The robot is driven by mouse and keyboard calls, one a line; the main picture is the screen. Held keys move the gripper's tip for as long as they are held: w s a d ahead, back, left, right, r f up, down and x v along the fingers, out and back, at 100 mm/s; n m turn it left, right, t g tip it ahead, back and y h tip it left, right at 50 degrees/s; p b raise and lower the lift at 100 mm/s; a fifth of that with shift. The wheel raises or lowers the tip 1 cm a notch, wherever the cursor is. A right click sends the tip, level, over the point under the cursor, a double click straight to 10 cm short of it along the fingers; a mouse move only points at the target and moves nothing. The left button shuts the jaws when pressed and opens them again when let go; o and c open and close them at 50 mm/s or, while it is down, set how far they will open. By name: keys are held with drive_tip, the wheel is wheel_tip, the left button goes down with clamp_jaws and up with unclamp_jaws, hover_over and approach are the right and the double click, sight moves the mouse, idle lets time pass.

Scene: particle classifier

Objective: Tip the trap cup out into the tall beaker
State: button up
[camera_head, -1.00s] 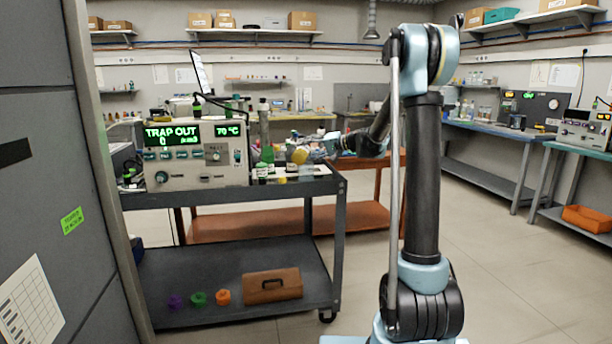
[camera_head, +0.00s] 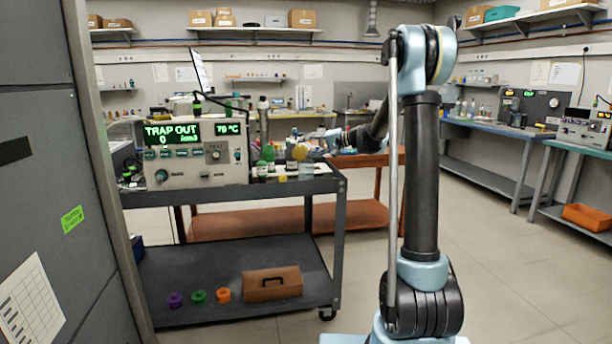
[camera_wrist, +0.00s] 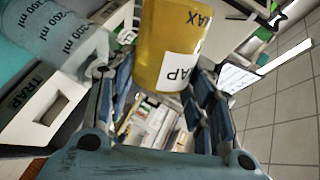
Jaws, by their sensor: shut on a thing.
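My gripper (camera_wrist: 168,75) is shut on the trap cup (camera_wrist: 172,35), a yellow cup with a white label reading "AP" in the wrist view. In the head view the trap cup (camera_head: 300,152) shows as a small yellow shape above the cart's right end, at the tip of my gripper (camera_head: 322,143). The tall beaker (camera_wrist: 62,38), clear with ml marks, stands at the upper left of the wrist view, beside the cup and apart from it in the picture. The beaker (camera_head: 306,170) shows faintly below the cup in the head view. The cup's mouth and contents are not clear.
The classifier box (camera_head: 195,178) with a green "TRAP OUT 0" display stands on the cart (camera_head: 335,186), left of the cup. Small bottles (camera_head: 266,165) crowd the space between. An orange-topped table (camera_head: 375,160) stands behind. The floor at right is clear.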

drive_tip(key=shift+w+d, duration=0.1)
drive_tip(key=shift+w, duration=0.15)
drive_tip(key=shift+w+d+r+m+g+p, duration=0.1)
drive_tip(key=shift+w+m+g+p, duration=0.2)
drive_tip(key=shift+m+p, duration=0.35)
drive_tip(key=shift+w+m+g+p, duration=0.2)
drive_tip(key=shift+m+g+p, duration=0.15)
drive_tip(key=shift+m, duration=0.5)
idle(1.3)
drive_tip(key=shift+w+d+m+g+y, duration=0.1)
drive_tip(key=shift+w+m+g+y, duration=0.15)
drive_tip(key=shift+m, duration=0.45)
drive_tip(key=shift+w+d+m+g+y, duration=0.1)
drive_tip(key=shift+w+m+g+y, duration=0.15)
drive_tip(key=shift+m, duration=0.45)
idle(1.4)
drive_tip(key=shift+w+f+m+g, duration=0.3)
drive_tip(key=shift+m+g, duration=0.15)
drive_tip(key=shift+m, duration=0.55)
idle(1.2)
